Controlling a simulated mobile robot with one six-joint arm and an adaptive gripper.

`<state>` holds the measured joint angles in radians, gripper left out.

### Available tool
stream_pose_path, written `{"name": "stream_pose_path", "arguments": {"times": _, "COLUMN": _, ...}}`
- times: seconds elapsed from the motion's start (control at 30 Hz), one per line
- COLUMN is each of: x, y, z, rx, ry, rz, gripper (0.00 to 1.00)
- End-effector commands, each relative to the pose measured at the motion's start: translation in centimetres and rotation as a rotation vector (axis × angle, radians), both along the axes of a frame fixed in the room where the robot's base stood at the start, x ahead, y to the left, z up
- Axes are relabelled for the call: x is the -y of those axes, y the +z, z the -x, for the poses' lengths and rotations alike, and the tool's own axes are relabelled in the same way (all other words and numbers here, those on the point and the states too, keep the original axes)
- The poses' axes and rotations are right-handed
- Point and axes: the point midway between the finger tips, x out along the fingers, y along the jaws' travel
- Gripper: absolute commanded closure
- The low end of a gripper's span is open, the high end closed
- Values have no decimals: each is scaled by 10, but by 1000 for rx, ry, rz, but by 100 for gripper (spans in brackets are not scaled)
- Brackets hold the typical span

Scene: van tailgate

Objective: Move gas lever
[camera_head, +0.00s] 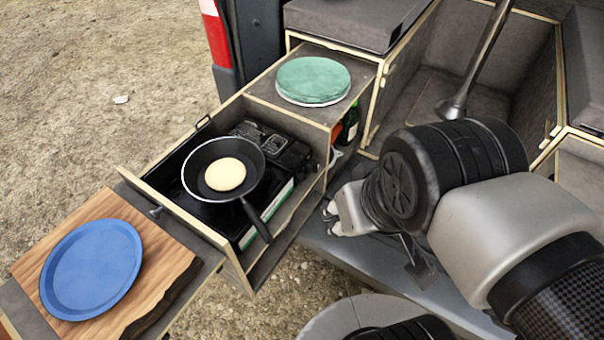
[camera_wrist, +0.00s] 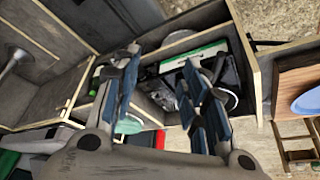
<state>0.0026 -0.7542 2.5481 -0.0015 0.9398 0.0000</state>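A black camping stove (camera_head: 276,200) with a green and white strip on its side sits in a pulled-out drawer. Its strip also shows in the wrist view (camera_wrist: 194,57). A black pan (camera_head: 238,192) holding a pale round pancake (camera_head: 225,174) is on the stove, handle toward the front. The stove's black control end (camera_head: 270,142) is toward the back right of the drawer. I cannot make out the gas lever. My gripper (camera_head: 332,217) is right of the drawer, apart from the stove. In the wrist view its blue-padded fingers (camera_wrist: 165,88) are spread with nothing gripped.
The drawer's wooden side wall (camera_head: 312,203) stands between my gripper and the stove. Green plates (camera_head: 313,79) sit on the box behind. A blue plate (camera_head: 92,268) lies on a wooden board (camera_head: 165,262) at left. A green bottle (camera_head: 350,122) stands below the plates.

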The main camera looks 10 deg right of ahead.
Motion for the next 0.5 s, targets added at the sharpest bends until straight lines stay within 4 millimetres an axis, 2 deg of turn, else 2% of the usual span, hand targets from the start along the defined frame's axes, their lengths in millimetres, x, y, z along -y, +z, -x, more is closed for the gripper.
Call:
{"name": "stream_pose_path", "arguments": {"times": 0.37, "x": 0, "y": 0, "z": 0, "rx": 0, "ry": 0, "rz": 0, "gripper": 60}}
{"name": "stream_pose_path", "arguments": {"times": 0.5, "x": 0, "y": 1, "z": -1, "rx": -4, "ry": -6, "rz": -5, "gripper": 67}}
